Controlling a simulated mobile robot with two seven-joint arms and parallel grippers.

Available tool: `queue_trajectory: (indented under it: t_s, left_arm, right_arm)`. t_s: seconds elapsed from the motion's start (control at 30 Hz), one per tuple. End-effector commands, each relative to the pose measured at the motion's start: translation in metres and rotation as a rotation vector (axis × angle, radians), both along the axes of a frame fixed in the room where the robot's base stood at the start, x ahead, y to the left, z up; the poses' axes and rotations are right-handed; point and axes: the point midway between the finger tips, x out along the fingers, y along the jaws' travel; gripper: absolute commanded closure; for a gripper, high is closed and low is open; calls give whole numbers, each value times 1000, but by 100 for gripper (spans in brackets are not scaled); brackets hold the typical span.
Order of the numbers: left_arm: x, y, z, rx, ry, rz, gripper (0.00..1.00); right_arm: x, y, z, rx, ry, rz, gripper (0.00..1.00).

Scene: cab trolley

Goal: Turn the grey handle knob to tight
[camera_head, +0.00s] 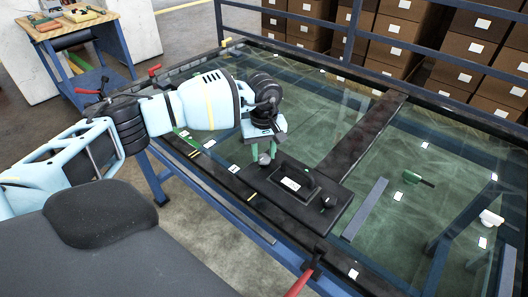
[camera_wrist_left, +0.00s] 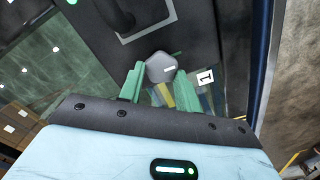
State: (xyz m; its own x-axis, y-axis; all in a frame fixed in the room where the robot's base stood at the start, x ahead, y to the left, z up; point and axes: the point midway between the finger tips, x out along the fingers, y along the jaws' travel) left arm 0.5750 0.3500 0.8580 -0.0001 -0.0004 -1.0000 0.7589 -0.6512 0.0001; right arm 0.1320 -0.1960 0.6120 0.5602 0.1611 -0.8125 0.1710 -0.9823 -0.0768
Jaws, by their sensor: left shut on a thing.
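The grey handle knob (camera_head: 264,159) sits near the left end of a black plate (camera_head: 285,214) with a raised black handle (camera_head: 291,180). A white tag with a "1" (camera_wrist_left: 205,76) lies beside the knob. My right gripper is not in view.
A black knob (camera_head: 328,201) stands at the plate's right end. The plate rests at the near edge of a glass-topped blue frame. A dark bar (camera_head: 365,134) crosses the glass; a green-ended tool (camera_head: 414,178) lies on the right. Shelved boxes (camera_head: 450,75) stand behind.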

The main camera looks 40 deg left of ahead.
Motion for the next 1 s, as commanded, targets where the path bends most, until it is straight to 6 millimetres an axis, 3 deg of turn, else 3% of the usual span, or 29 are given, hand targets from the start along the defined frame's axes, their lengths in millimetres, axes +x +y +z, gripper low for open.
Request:
queue_trajectory:
  t_s: [0.47, 0.5, 0.63, 1.0]
  left_arm:
    - [1, 0, 2, -1, -4, -15, 89]
    - [1, 0, 2, -1, -4, -15, 61]
    - [1, 0, 1, -1, -2, -14, 44]
    - [0, 0, 6, 0, -1, -13, 44]
  right_arm:
    - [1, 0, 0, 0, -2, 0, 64]
    - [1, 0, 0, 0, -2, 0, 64]
    - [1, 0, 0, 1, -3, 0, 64]
    - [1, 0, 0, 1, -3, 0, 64]
